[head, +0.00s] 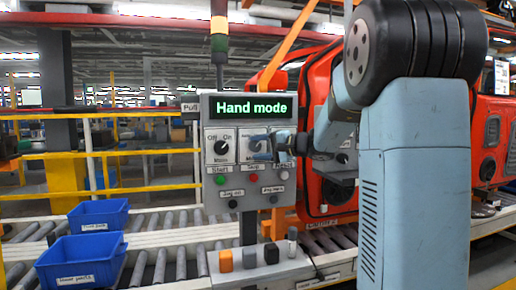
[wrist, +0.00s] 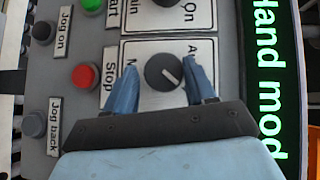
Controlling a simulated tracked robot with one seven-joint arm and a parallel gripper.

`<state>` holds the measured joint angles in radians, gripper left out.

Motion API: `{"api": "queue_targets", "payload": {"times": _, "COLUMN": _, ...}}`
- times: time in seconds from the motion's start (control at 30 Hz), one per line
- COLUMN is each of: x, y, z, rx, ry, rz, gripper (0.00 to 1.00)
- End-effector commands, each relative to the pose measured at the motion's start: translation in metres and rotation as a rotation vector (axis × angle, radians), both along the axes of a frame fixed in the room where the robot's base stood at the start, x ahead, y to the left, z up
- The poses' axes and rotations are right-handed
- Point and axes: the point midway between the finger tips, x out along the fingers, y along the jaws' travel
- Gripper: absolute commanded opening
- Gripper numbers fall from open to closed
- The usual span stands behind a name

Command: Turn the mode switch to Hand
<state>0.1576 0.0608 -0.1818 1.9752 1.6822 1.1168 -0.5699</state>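The mode switch is a round black knob (wrist: 160,70) on a white plate in the wrist view. Its white pointer mark points to the lower right there, which is up and right on the upright panel. Part of an "Au..." label shows above the right finger; the label on the pointer's side is hidden by my gripper. My gripper (wrist: 161,66) is open, with one blue finger on each side of the knob. A gap shows at the left finger; the right finger is close to the knob. In the head view my gripper (head: 272,147) covers much of the switch. The display (head: 251,107) reads "Hand mode".
An Off/On main switch (head: 221,147) is left of the mode switch. Blue bins (head: 83,262) stand at left by the roller conveyor. A red door frame is behind my arm.

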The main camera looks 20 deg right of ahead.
Motion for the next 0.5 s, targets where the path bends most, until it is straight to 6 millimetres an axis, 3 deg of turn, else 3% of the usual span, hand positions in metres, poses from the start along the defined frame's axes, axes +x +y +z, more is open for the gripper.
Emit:
{"api": "queue_targets", "payload": {"times": 0.13, "x": 0.0001, "y": 0.0006, "z": 0.0012, "rx": 0.001, "ry": -0.002, "rz": 0.0, "gripper": 0.68}}
{"api": "queue_targets", "payload": {"times": 0.5, "x": -0.0058, "y": -0.0051, "z": 0.004, "rx": 0.0, "ry": -0.006, "rz": 0.001, "gripper": 0.68}}
